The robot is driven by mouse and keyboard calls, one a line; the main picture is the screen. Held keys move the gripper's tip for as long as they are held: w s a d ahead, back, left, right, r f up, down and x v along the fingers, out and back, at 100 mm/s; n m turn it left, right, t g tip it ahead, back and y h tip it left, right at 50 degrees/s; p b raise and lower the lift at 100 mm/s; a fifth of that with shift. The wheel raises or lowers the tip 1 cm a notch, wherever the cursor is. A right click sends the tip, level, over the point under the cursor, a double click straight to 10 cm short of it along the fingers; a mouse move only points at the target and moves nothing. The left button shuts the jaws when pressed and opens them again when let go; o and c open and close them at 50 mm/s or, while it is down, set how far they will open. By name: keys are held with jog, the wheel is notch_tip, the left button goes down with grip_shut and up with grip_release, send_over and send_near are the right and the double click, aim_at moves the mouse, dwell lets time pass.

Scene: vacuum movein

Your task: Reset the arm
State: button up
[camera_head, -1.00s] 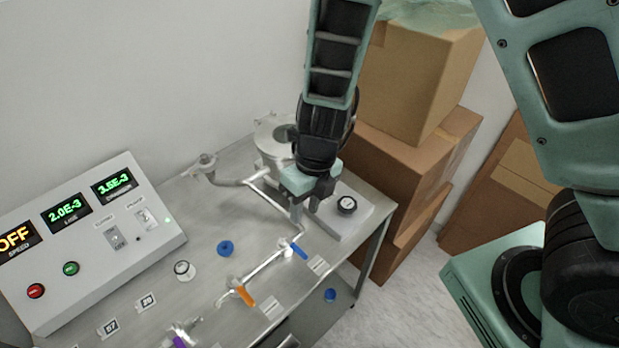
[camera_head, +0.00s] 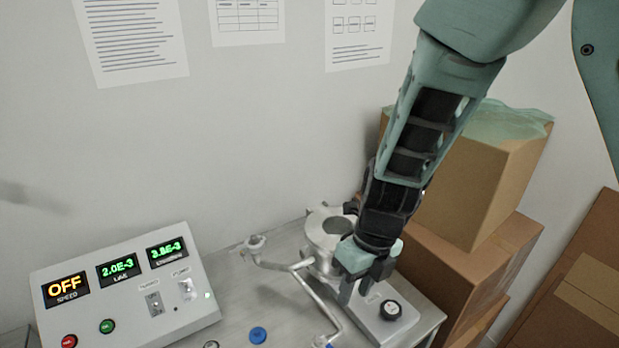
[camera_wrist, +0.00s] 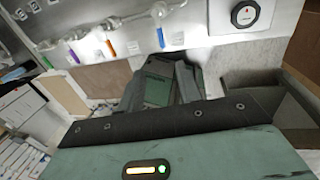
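My gripper (camera_head: 363,288) is at the end of my teal and black arm, pointing down above the right part of the metal bench. Its two dark fingers show apart, with nothing seen between them.
A control box (camera_head: 130,285) with lit displays, one reading OFF, stands on the left of the bench. Stacked cardboard boxes (camera_head: 470,185) stand close on the right of my arm. Papers (camera_head: 130,40) hang on the wall. Orange and purple handles (camera_wrist: 110,48) show in the wrist view.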

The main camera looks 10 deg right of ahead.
jog(key=s+f+m+b, duration=0.1)
jog(key=s+m+b, duration=0.4)
jog(key=m, duration=0.6)
jog(key=s+f+m+h+b, duration=0.1)
jog(key=s+m+b, duration=0.4)
jog(key=m, duration=0.6)
jog(key=s+m+t+b, duration=0.1)
jog(key=s+m+b, duration=0.4)
jog(key=m, duration=0.6)
jog(key=shift+d+f, duration=0.4)
jog(key=shift+d, duration=0.05)
jog(key=shift+w, duration=0.1)
